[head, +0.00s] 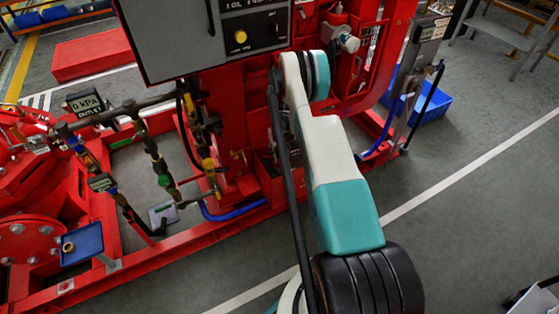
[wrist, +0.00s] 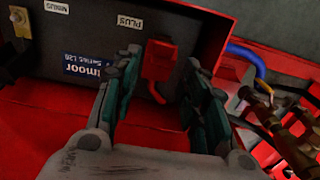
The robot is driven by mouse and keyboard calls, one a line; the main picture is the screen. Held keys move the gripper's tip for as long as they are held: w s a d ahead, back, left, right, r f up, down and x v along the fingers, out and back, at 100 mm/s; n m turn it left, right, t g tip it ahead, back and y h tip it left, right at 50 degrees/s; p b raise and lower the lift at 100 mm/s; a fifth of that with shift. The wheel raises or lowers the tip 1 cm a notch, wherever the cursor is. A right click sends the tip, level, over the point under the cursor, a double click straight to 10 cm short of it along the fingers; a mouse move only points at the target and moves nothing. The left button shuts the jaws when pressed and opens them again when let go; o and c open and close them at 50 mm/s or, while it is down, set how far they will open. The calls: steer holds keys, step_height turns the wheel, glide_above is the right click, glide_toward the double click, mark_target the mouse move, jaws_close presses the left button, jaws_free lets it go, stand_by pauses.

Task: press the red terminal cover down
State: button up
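The red terminal cover (wrist: 159,60) is in the wrist view, at the upper middle, below the PLUS label on a dark battery (wrist: 95,28). A narrow red tab hangs from its lower edge. I cannot tell how far the cover is raised. My gripper (wrist: 162,78) is open, with one teal finger on each side of the cover as seen from the wrist. No clear contact shows, and the depth gap between fingertips and cover is hard to judge. In the head view my arm hides the gripper and the cover.
A red wall (wrist: 206,32) stands right of the cover, with blue and yellow cables (wrist: 246,55) and brass fittings (wrist: 290,135) beyond. In the head view a grey panel (head: 205,35) stands left of my arm.

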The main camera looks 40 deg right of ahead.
mark_target(279, 163)
steer(key=shift+f+b, duration=0.3)
steer(key=shift+f, duration=1.05)
steer(key=shift+c, duration=0.2)
jaws_close()
steer(key=shift+s, duration=0.1)
